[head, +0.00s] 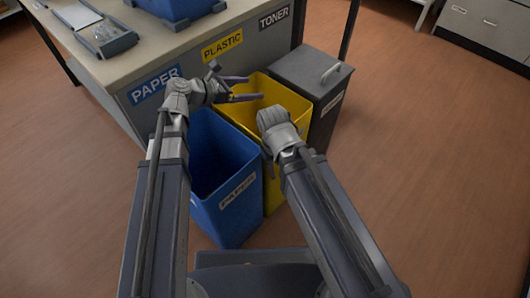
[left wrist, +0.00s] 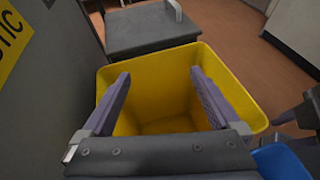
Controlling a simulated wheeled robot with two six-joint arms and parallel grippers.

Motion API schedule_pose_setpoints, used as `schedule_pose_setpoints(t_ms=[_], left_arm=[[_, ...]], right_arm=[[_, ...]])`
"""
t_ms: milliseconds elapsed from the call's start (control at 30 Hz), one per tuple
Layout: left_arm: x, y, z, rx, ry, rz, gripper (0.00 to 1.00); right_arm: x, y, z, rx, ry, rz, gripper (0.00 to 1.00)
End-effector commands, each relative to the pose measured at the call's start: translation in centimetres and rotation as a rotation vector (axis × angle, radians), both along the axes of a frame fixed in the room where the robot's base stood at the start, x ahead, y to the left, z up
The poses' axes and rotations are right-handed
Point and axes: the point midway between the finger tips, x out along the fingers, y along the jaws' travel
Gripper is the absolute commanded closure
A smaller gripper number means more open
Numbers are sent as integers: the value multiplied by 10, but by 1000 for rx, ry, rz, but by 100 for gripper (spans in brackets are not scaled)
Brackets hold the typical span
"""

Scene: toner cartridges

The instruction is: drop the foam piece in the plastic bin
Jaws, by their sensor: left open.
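The yellow plastic bin (head: 285,91) stands open below the PLASTIC label, between the blue and dark bins. My left gripper (head: 254,88) is over its opening, with its fingers spread and nothing between them. In the left wrist view the open fingers frame the yellow bin (left wrist: 245,104), whose visible inside looks empty. I see no foam piece in either view; part of the bin's inside is hidden.
A blue paper bin (head: 228,210) stands in front of the yellow one. A dark lidded bin (head: 318,80) stands behind to the right, below the TONER label. A desk (head: 130,62) holding a tray (head: 110,41) and a blue container (head: 178,8) borders the bins. Floor at right is clear.

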Motion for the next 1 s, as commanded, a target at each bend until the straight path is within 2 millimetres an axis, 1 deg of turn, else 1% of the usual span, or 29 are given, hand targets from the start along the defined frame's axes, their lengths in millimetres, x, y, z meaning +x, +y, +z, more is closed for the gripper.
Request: schedule_pose_setpoints(t_ms=[33, 133, 333, 1000], left_arm=[[-5, 8, 7, 0, -1, 4, 4], [-12, 20, 12, -1, -1, 3, 4], [-20, 33, 17, -1, -1, 1, 4], [-21, 35, 17, -1, -1, 0, 4]], right_arm=[[0, 0, 7, 0, 0, -1, 55], [0, 0, 12, 0, 1, -2, 55], [0, 0, 17, 1, 1, -2, 55], [0, 0, 17, 1, 1, -2, 55]])
